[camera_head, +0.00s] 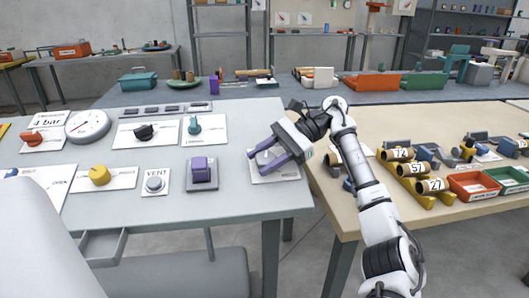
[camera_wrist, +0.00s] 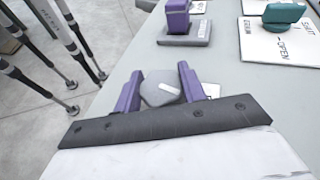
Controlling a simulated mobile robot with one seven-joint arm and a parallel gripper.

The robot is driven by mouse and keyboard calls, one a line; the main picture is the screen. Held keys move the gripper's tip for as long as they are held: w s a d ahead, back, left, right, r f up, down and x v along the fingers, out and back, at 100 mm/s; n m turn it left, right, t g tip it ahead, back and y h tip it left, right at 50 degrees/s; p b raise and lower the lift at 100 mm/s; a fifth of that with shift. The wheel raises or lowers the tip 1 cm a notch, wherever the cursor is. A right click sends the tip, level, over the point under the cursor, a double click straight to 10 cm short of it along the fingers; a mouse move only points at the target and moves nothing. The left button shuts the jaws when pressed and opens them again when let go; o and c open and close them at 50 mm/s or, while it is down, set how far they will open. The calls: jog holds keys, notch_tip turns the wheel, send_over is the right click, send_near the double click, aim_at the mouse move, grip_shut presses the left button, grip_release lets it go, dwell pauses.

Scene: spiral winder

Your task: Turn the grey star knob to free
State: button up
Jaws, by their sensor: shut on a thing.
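The grey star knob (camera_wrist: 161,88) shows in the wrist view between the two purple fingers, with a white mark on its top. My gripper (camera_wrist: 160,84) is shut on it, one finger on each side. In the head view my gripper (camera_head: 268,163) is over the white label plate (camera_head: 283,176) near the right edge of the light table. The knob is mostly hidden there by the fingers. The plate's lettering is too small and too covered to read.
A purple block on a grey base (camera_head: 202,173) stands left of my gripper. The VENT button (camera_head: 155,184), a yellow knob (camera_head: 99,175), a black knob (camera_head: 144,132) and a teal knob (camera_head: 194,125) are farther left.

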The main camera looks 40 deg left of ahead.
jog(key=shift+r+n+h+p, duration=0.2)
jog(key=shift+n+h+p, duration=0.95)
jog(key=shift+p, duration=0.85)
jog(key=shift+s+f+h+p, duration=0.1)
jog(key=shift+f+h+p, duration=0.1)
jog(key=shift+h+p, duration=0.45)
jog(key=shift+f+n, duration=0.2)
jog(key=shift+n, duration=0.05)
jog(key=o, duration=1)
jog(key=shift+c, duration=0.2)
jog(key=shift+r, duration=0.1)
jog(key=shift+r, duration=0.1)
